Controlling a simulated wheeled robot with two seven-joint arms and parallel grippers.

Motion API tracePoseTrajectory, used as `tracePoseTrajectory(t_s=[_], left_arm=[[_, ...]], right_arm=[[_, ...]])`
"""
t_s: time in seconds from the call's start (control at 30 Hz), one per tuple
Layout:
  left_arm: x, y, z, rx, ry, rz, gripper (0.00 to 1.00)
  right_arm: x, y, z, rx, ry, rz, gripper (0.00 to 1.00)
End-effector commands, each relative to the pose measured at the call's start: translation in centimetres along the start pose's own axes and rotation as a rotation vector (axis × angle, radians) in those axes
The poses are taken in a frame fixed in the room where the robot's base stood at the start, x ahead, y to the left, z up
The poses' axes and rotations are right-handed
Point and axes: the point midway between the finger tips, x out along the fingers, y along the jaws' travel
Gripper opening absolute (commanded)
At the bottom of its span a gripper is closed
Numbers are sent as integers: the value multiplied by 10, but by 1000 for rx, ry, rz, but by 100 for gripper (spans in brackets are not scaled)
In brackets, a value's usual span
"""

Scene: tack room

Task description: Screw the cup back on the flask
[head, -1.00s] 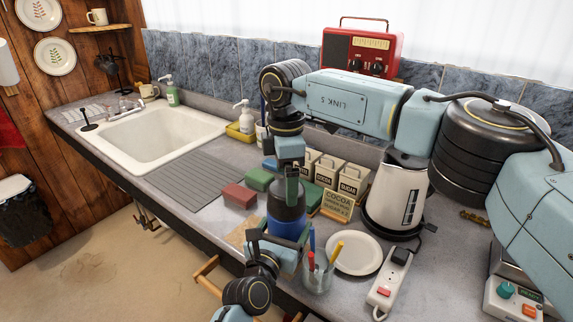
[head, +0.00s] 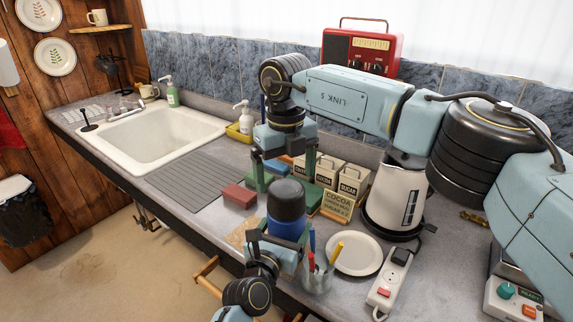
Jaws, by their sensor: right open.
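The flask (head: 288,228) stands upright on the counter, its blue body showing in the head view. The dark grey cup (head: 287,197) sits on top of it, upright and in line with the body; I cannot tell how tightly it is screwed. My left gripper (head: 277,238) comes in low from the front, with one finger on each side of the flask's lower body, closed around it. My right gripper (head: 284,180) is open and empty over the cup, pointing down, its fingers spread wide to either side and apart from it. The flask's base is hidden by my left gripper.
A glass of pens (head: 317,278) and a white plate (head: 354,254) stand close on the right. The draining board is clear.

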Motion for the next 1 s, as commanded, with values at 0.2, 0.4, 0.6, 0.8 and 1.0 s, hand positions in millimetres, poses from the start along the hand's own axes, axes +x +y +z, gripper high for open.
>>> tracePoseTrajectory(t_s=[0.2,0.4,0.6,0.8,1.0], left_arm=[[0,0,-1,0,3,-1,14],[0,0,-1,0,3,-1,14],[0,0,-1,0,3,-1,14],[0,0,-1,0,3,-1,14],[0,0,-1,0,3,-1,14]], right_arm=[[-2,0,0,-414,0,0,94],[-4,0,0,-795,1,0,94],[-6,0,0,-1175,1,0,94],[-8,0,0,-1556,0,0,94],[-11,0,0,-1937,0,0,94]])
